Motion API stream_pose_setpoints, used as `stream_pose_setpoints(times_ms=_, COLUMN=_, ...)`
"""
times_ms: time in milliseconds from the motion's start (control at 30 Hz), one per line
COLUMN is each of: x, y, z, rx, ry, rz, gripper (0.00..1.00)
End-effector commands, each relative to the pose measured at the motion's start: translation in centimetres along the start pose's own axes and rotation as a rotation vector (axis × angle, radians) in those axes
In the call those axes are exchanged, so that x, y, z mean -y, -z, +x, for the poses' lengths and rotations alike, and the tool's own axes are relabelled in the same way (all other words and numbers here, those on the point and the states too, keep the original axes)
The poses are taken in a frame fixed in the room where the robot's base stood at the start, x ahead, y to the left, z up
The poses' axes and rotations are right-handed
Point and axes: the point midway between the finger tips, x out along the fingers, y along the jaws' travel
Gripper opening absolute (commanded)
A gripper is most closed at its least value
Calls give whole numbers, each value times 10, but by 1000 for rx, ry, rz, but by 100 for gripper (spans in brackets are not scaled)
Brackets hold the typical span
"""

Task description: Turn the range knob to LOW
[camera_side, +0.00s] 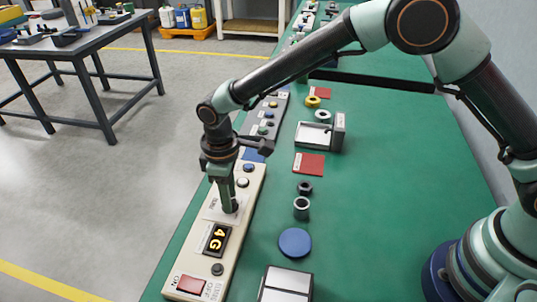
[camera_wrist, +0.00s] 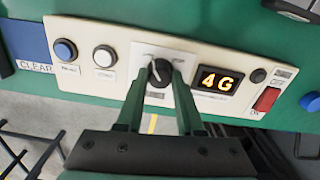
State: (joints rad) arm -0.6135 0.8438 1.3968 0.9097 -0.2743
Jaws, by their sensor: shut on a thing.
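The range knob (camera_wrist: 158,75) is a black round knob with a pale pointer line, on a white plate of the cream control panel (camera_wrist: 120,33). In the wrist view its pointer leans to the upper left. My gripper (camera_wrist: 160,73) is shut on the knob, one green finger on each side. In the side view my gripper (camera_side: 229,207) reaches straight down onto the panel, and its fingers mostly hide the knob. The labels around the knob are too small or too covered to read. The display (camera_wrist: 218,80) beside it shows "4G" in yellow.
The panel also carries a red switch (camera_side: 190,284), a blue button (camera_side: 249,168) and a white button (camera_side: 242,182). A blue disc (camera_side: 295,242), a grey ring (camera_side: 301,207) and a dark nut (camera_side: 305,187) lie on the green bench to the right.

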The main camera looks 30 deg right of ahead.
Motion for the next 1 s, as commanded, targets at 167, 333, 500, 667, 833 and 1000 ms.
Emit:
stream_pose_setpoints(times_ms=167, x=-3, y=-3, z=1, rx=7, ry=2, rz=-16, gripper=0)
stream_pose_setpoints(times_ms=333, x=-3, y=-3, z=1, rx=7, ry=2, rz=-19, gripper=0)
stream_pose_setpoints(times_ms=500, x=-3, y=-3, z=1, rx=7, ry=2, rz=-19, gripper=0)
stream_pose_setpoints(times_ms=667, x=-3, y=-2, z=1, rx=6, ry=2, rz=-19, gripper=66)
stream_pose_setpoints(times_ms=833, x=-2, y=-1, z=1, rx=4, ry=1, rz=-21, gripper=66)
stream_pose_setpoints(times_ms=1000, x=-2, y=0, z=-3, rx=1, ry=0, rz=-22, gripper=66)
